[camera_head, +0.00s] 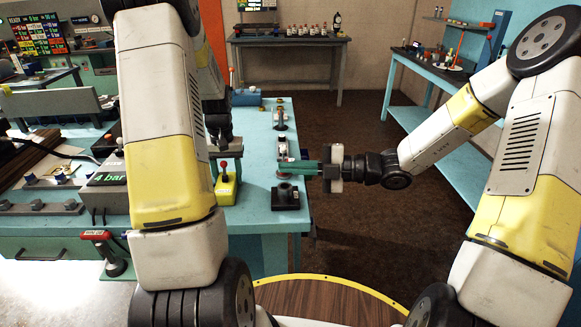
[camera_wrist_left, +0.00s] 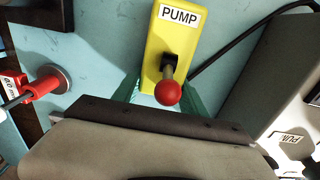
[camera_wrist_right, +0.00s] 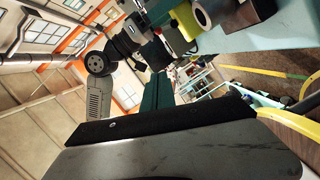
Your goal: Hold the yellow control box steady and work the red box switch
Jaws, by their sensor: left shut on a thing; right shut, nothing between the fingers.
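The yellow control box (camera_head: 227,190) stands near the right end of the teal bench, partly hidden by my left arm. In the left wrist view the yellow box (camera_wrist_left: 168,45) is labelled PUMP and has a short grey lever with a red ball knob (camera_wrist_left: 167,93). The red knob also shows in the head view (camera_head: 223,163).
A black block with a round fitting (camera_head: 286,195) sits on the bench edge below my right fingers. Metal fittings (camera_head: 280,118) stand farther back. A red-handled tool (camera_wrist_left: 45,84) lies left of the box. A black cable (camera_wrist_left: 230,42) leaves the box.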

